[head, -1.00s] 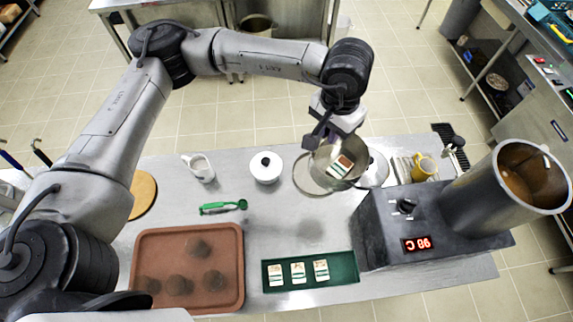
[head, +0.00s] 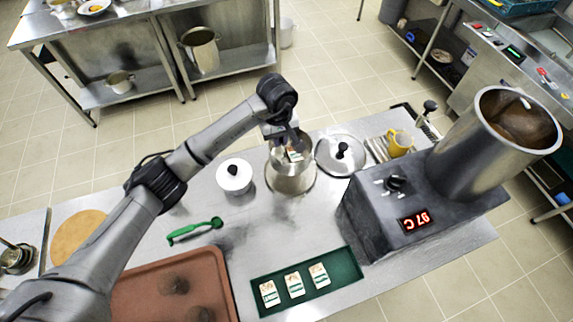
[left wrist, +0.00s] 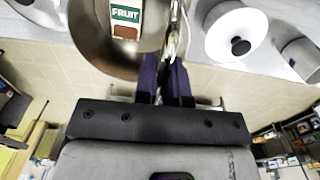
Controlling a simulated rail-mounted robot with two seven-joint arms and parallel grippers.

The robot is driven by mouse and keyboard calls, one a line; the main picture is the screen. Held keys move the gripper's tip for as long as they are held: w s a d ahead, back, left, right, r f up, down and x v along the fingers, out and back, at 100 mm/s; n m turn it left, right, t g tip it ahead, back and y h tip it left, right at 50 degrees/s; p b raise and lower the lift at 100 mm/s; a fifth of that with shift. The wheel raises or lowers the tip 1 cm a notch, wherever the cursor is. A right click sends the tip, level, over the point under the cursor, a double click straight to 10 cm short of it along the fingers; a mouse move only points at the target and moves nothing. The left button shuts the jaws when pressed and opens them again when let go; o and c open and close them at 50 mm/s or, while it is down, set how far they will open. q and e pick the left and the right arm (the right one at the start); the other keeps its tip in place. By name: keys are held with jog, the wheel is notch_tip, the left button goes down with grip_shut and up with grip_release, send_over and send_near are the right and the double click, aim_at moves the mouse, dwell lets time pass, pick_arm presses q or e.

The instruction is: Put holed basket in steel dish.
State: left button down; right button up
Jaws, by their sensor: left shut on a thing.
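The holed basket (head: 280,163) is a shiny steel vessel with a white, green and brown packet inside. My left gripper (head: 285,139) is shut on its rim or handle at the far side. In the left wrist view the two purple fingers (left wrist: 166,78) are closed together at the basket's edge (left wrist: 95,45), and the packet reads FRUIT. The steel dish (head: 291,191) is a shallow round shape directly below the basket, mostly hidden by it. I cannot tell whether the basket touches the dish. My right gripper is not in view.
A white lidded pot (head: 234,177) stands left of the dish; a steel lid (head: 328,164) lies close on its right. A heater (head: 385,217) with a tall pot (head: 480,155) stands further right. A green tray (head: 335,283) with several packets lies in front.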

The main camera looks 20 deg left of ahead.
aim_at(280, 155)
pick_arm(q)
notch_tip(280, 155, down, 9)
jog(key=shift+s+r, duration=0.1)
jog(key=shift+r, duration=0.1)
jog(key=c, duration=1.2)
grip_release()
notch_tip(280, 155, up, 12)
jog(key=shift+r, duration=0.1)
